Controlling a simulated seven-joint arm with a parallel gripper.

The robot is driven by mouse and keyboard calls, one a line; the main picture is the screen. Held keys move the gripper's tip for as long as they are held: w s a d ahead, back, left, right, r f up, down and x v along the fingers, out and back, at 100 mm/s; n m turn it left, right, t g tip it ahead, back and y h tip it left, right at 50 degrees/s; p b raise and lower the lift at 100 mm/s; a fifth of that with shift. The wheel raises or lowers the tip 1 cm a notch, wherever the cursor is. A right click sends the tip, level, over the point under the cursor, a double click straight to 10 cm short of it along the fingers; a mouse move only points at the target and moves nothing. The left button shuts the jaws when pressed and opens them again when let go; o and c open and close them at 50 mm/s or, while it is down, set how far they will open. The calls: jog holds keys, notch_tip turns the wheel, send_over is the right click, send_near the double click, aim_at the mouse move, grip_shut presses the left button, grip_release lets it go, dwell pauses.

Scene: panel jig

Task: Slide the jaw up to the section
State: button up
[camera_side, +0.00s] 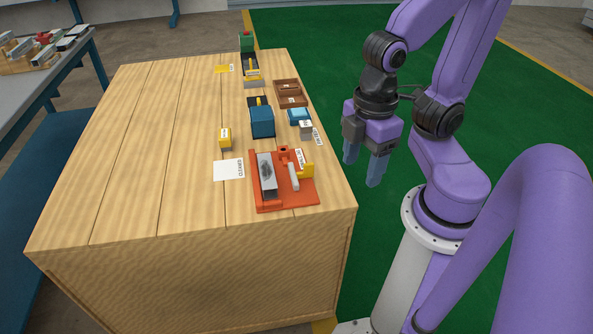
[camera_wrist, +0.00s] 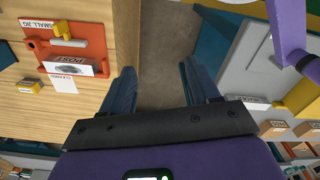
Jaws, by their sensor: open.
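The orange-red jig (camera_side: 284,200) sits at the near right corner of the wooden table. A grey section (camera_side: 267,172) with a dark patch lies along its left side. The pale bar-shaped jaw (camera_side: 293,178) stands right of the section, with a visible gap between them. A yellow piece (camera_side: 304,172) sits beside the jaw. In the wrist view the jig (camera_wrist: 88,32) is at upper left, with the jaw (camera_wrist: 68,42) and section (camera_wrist: 68,69) apart. My gripper (camera_side: 364,160) is open and empty, pointing down, right of the table edge; its fingers show in the wrist view (camera_wrist: 160,88).
A white card (camera_side: 228,170) and a yellow block (camera_side: 225,137) lie left of the jig. A blue block (camera_side: 262,121), small light-blue block (camera_side: 299,116) and brown tray (camera_side: 289,85) stand behind it. The table's left side is clear.

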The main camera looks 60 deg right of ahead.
jog(key=shift+w, duration=0.2)
jog(key=shift+c, duration=1.4)
jog(key=m, duration=0.4)
send_over(309, 163)
notch_tip(309, 163, down, 5)
notch_tip(309, 163, down, 17)
jog(key=shift+r, duration=0.2)
grip_shut()
